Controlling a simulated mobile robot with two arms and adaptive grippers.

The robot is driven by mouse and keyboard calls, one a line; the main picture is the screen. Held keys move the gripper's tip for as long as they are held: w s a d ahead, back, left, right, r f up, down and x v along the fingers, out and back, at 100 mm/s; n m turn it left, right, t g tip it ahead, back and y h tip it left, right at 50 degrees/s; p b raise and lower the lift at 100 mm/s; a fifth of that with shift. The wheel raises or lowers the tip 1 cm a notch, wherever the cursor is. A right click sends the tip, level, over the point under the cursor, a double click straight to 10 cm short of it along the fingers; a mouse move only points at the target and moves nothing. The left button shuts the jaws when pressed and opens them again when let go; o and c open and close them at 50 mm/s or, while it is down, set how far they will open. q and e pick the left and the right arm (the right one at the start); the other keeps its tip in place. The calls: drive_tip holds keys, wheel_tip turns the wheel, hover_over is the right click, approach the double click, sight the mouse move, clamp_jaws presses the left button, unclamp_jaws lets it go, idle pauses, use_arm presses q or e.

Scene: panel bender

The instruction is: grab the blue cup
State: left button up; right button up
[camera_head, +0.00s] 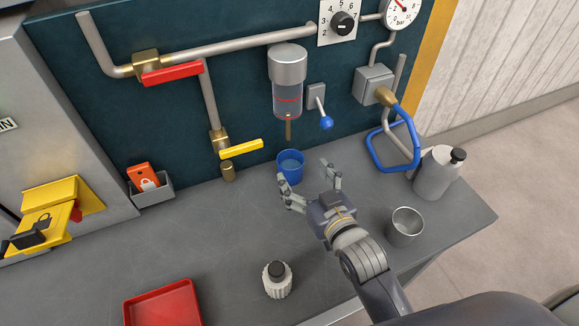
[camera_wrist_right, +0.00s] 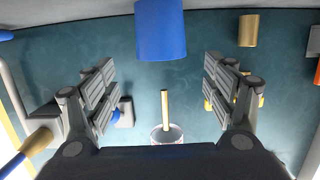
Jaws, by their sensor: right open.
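The blue cup (camera_head: 290,170) stands upright on the grey bench in the head view, close to the dark panel and below the brass drain of a clear bowl. In the right wrist view the cup (camera_wrist_right: 160,30) shows at the top middle, beyond and between the spread fingers (camera_wrist_right: 160,68). My left gripper is not in view.
A metal cup (camera_head: 405,226) and a grey bottle (camera_head: 437,173) stand to the right. A ribbed bottle (camera_head: 277,280) and a red tray (camera_head: 163,305) are at the front. A blue hose (camera_head: 413,140), a blue-knobbed lever (camera_head: 326,121) and a yellow handle (camera_head: 241,149) surround the cup area.

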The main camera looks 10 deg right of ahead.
sight(286, 153)
drive_tip(key=shift+x, duration=1.2)
drive_tip(key=shift+w+a+f, duration=0.1)
drive_tip(key=shift+w+f, duration=0.1)
drive_tip(key=shift+w, duration=0.15)
drive_tip(key=p+x, duration=0.1)
drive_tip(key=x, duration=0.3)
drive_tip(key=shift+a+p, duration=0.1)
drive_tip(key=shift+p, duration=0.3)
drive_tip(key=shift+w+f, duration=0.15)
drive_tip(key=shift+w, duration=0.35)
drive_tip(key=c, duration=1.1)
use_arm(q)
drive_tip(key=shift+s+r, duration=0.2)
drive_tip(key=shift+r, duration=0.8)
use_arm(e)
drive_tip(key=shift+c, duration=0.7)
